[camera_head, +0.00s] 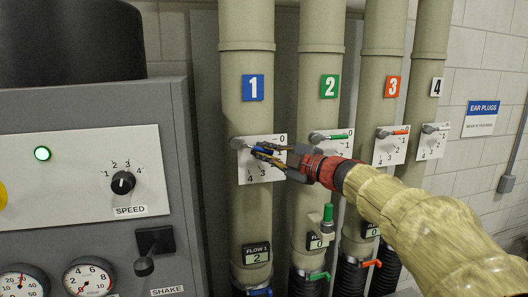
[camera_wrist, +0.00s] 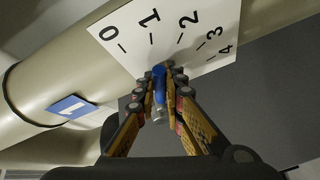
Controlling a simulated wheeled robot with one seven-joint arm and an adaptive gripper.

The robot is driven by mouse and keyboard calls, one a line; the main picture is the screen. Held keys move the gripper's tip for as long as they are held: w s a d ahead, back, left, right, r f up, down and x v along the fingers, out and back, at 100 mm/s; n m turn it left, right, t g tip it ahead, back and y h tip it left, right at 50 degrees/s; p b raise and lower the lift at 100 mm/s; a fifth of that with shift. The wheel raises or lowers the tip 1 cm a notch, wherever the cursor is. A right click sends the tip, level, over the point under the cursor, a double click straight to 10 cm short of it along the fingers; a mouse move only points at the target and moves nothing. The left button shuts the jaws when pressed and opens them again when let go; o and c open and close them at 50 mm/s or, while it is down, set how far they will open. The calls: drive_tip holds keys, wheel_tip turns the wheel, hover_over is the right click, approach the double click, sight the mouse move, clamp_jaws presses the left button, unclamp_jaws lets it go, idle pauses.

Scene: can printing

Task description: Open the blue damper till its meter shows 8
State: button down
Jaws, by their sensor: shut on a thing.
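The blue damper lever (camera_head: 261,150) sits on pipe 1 (camera_head: 246,205), in front of a white scale plate (camera_head: 263,174) marked 0 to 4. The lever points right and slightly down. My gripper (camera_head: 259,152) is shut on the blue lever, reaching in from the right. In the wrist view the blue lever (camera_wrist: 159,87) lies between the fingers and points roughly between the 1 and 2 marks of the scale plate (camera_wrist: 178,48). The flow 1 meter (camera_head: 256,254) low on the pipe reads 2.
Pipes 2, 3 and 4 stand to the right, with a green lever (camera_head: 337,137) and an orange lever (camera_head: 399,132) close by. A grey control panel (camera_head: 75,225) with a speed knob (camera_head: 123,182) and shake switch (camera_head: 145,265) stands left.

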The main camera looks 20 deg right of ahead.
idle(0.4)
drive_tip(key=m+b, duration=0.1)
drive_tip(key=f+b, duration=0.1)
drive_tip(key=shift+a+f+m+t+b, duration=0.25)
drive_tip(key=shift+m+t+b, duration=0.15)
drive_tip(key=shift+a+f+m+t+y+b, duration=0.15)
drive_tip(key=shift+m+t+b, duration=0.1)
drive_tip(key=shift+m+b, duration=0.25)
drive_tip(key=shift+a+f+m+t+y+b, duration=0.15)
drive_tip(key=shift+m+t+b, duration=0.1)
drive_tip(key=shift+m+b, duration=0.25)
drive_tip(key=shift+r, duration=0.2)
drive_tip(key=c, duration=1.9)
unclamp_jaws()
drive_tip(key=shift+d, duration=0.1)
drive_tip(key=v, duration=1.2)
drive_tip(key=shift+f, duration=0.1)
